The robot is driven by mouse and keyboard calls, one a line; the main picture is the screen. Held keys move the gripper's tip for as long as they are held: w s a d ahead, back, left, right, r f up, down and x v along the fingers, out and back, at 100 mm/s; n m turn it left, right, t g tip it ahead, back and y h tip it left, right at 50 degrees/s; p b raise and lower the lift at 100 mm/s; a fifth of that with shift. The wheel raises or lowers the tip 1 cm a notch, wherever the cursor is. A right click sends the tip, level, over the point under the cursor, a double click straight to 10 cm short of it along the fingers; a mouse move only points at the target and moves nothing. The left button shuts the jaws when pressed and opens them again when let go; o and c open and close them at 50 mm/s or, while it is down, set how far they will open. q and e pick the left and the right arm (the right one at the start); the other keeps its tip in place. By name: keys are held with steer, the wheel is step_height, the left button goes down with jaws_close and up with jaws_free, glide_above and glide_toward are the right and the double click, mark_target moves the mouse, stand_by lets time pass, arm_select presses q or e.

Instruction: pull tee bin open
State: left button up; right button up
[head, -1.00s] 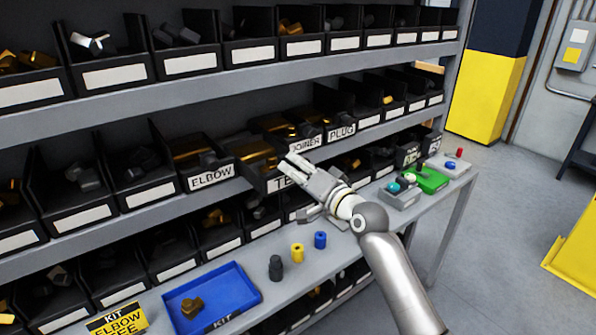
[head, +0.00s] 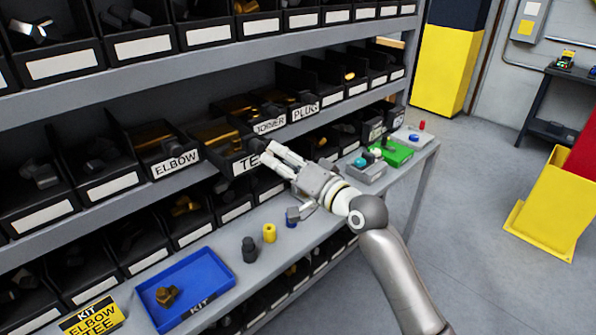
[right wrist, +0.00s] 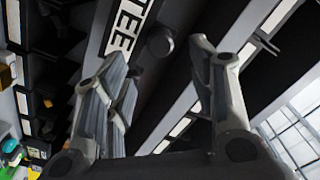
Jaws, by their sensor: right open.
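The tee bin (head: 222,138) is a black bin with brass-coloured parts inside, in the middle shelf row. It sticks out past the elbow bin (head: 160,150) and the joiner bin (head: 268,112). Its white label (head: 243,164) is partly covered by my right gripper. The label also shows in the right wrist view (right wrist: 128,28). A dark round knob (right wrist: 160,43) on the bin front lies just beyond and between my fingertips. My right gripper (head: 268,155) is open in front of the bin, fingers pointing at it; I cannot tell whether they touch. My left gripper is not in view.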

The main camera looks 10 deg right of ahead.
steer(key=shift+v, duration=2.6)
steer(key=w+d+f+m+g+h+b, duration=0.1)
steer(key=d+f+h, duration=0.2)
steer(key=f, duration=1)
steer(key=w+d+f+g+h, duration=0.1)
steer(key=d+f+h, duration=0.15)
steer(key=f, duration=0.95)
steer(key=s+d+f+n+g+h, duration=0.1)
steer(key=s+d+f+g, duration=0.1)
steer(key=s+f, duration=0.65)
steer(key=s+d+f+g+h+b, duration=0.1)
steer(key=s+d+f+g, duration=0.2)
steer(key=f, duration=1)
steer(key=s+d+f+n+h, duration=0.1)
steer(key=s+d+f, duration=0.1)
steer(key=s+f, duration=0.7)
steer(key=s+d+f+n+g, duration=0.1)
steer(key=s+f+g, duration=0.1)
steer(key=s+f, duration=0.4)
steer(key=s+d+f+n+g+h, duration=0.1)
steer(key=s+f, duration=0.6)
steer(key=s, duration=1)
steer(key=s+d+f+n+g+h+b, duration=0.1)
steer(key=s+f, duration=0.5)
steer(key=s, duration=0.6)
steer(key=n+g, duration=0.1)
steer(key=g, duration=0.1)
steer(key=shift+d+f+n+g, duration=0.25)
steer(key=shift+d+n+g, duration=0.05)
